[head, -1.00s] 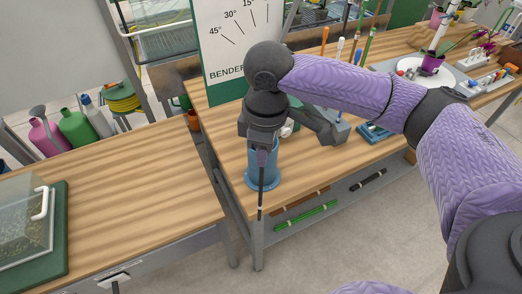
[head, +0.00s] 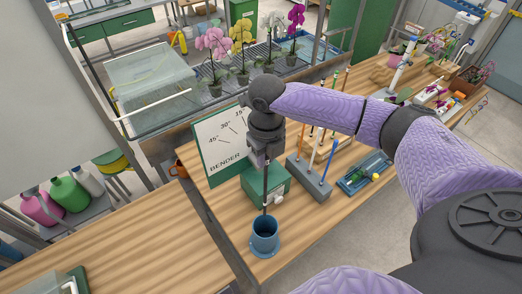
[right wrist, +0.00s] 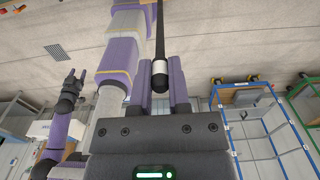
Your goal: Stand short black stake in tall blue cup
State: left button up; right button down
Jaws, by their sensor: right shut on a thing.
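The tall blue cup (head: 264,246) stands upright near the front edge of the bench. In the right wrist view the stake (right wrist: 160,30) runs from between the fingers of the right gripper (right wrist: 163,90). My left gripper (right wrist: 75,77) shows there far off, its fingers apart. It is outside the head view.
A green box (head: 266,187) and a grey block (head: 309,180) with several upright stakes stand close behind the cup. The bender board (head: 222,146) rises behind, left. A blue tray (head: 364,172) lies to the right.

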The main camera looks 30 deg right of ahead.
jog(key=f+b, duration=0.2)
jog(key=f, duration=0.3)
jog(key=shift+s+f+b, duration=0.15)
jog(key=shift+s+b, duration=0.2)
jog(key=shift+b, duration=0.05)
pick_arm(q)
notch_tip(320, 180, down, 16)
jog(key=s+b, duration=0.1)
jog(key=b, duration=1.2)
jog(key=shift+s+f, duration=0.15)
jog(key=shift+s, duration=0.05)
pick_arm(e)
notch_tip(320, 180, down, 15)
jog(key=shift+f, duration=0.2)
